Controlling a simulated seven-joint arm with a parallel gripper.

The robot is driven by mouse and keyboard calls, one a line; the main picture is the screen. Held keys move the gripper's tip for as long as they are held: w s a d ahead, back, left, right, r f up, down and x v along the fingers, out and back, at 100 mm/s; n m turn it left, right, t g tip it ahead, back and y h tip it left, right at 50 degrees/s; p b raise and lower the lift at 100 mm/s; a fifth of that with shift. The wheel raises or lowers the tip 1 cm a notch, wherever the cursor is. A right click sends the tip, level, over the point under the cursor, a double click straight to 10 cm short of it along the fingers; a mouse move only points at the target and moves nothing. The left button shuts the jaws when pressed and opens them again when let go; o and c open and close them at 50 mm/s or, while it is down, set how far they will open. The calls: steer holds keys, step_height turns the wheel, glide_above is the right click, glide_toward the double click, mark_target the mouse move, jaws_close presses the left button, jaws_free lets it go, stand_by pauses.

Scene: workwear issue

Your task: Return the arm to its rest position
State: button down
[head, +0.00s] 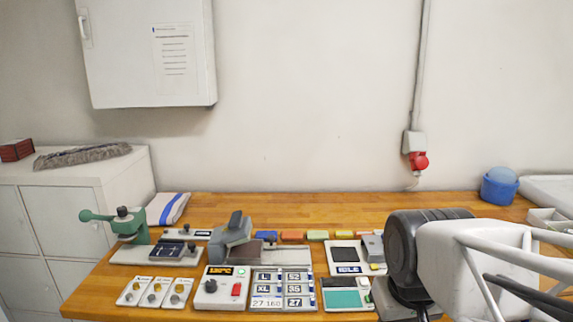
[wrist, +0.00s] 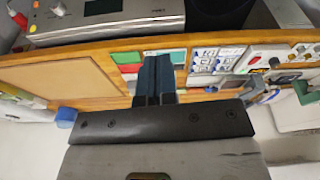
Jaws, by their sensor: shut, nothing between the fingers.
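My gripper (wrist: 155,62) shows in the wrist view with its two dark fingers side by side and no visible gap. It is shut and holds nothing. It is over the wooden worktable (wrist: 110,58), which appears upside down in that view. In the head view my arm fills the lower right, and the fingers cannot be made out there. No other object is named by the task.
The worktable (head: 330,208) carries a green hand press (head: 130,225), a control box with a red switch (head: 222,288), size plates (head: 282,288), several coloured blocks (head: 292,236) and a blue tub (head: 498,187). The table's back strip has bare wood.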

steer(key=shift+s+d+f+m, duration=0.25)
steer(key=shift+s+d+m, duration=0.05)
steer(key=shift+s, duration=0.35)
steer(key=shift+s+d+f+m, duration=0.2)
steer(key=shift+s+d+m, duration=0.1)
steer(key=shift+s, duration=0.35)
